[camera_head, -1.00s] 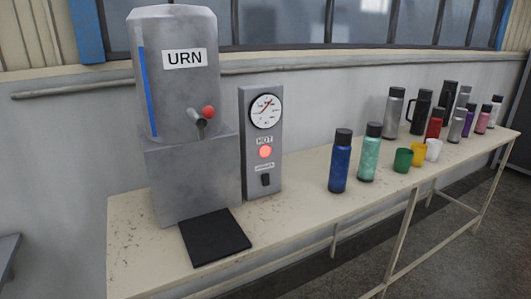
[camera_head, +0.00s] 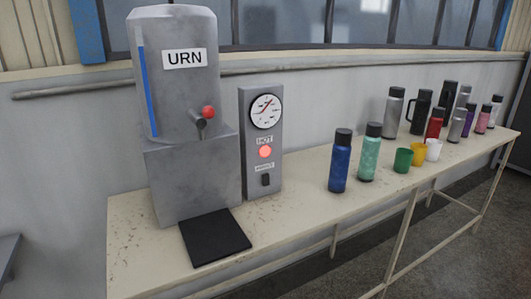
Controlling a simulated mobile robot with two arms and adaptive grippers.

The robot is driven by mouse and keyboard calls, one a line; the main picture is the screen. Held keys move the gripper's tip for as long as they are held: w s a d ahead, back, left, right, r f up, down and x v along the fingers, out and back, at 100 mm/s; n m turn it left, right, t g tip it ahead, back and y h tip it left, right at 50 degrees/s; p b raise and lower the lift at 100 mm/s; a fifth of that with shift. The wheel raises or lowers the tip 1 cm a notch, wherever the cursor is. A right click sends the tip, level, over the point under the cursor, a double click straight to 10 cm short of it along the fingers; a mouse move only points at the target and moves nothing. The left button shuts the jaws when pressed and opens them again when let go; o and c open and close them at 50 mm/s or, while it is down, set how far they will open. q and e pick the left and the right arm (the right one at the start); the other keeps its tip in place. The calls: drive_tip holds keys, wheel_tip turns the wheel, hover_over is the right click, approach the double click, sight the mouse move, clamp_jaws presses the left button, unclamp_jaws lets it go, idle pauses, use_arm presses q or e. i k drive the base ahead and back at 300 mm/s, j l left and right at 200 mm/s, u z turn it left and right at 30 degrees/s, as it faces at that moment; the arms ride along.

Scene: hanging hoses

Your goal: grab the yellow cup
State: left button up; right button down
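The yellow cup (camera_head: 417,155) stands upright on the cream table (camera_head: 290,211), right of its middle. A green cup (camera_head: 403,160) stands close on its left and a white cup (camera_head: 433,149) close on its right. The yellow cup is partly covered by its neighbours' edges, and I cannot tell if they touch. Neither of my grippers shows in the head view.
A blue bottle (camera_head: 340,163) and a teal bottle (camera_head: 369,153) stand left of the cups. Several bottles and flasks stand behind and to the right. The urn (camera_head: 180,110), gauge panel (camera_head: 262,140) and black mat (camera_head: 215,238) occupy the left. The table front before the cups is clear.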

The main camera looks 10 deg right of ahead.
sight(417, 155)
drive_tip(key=z, duration=1.3)
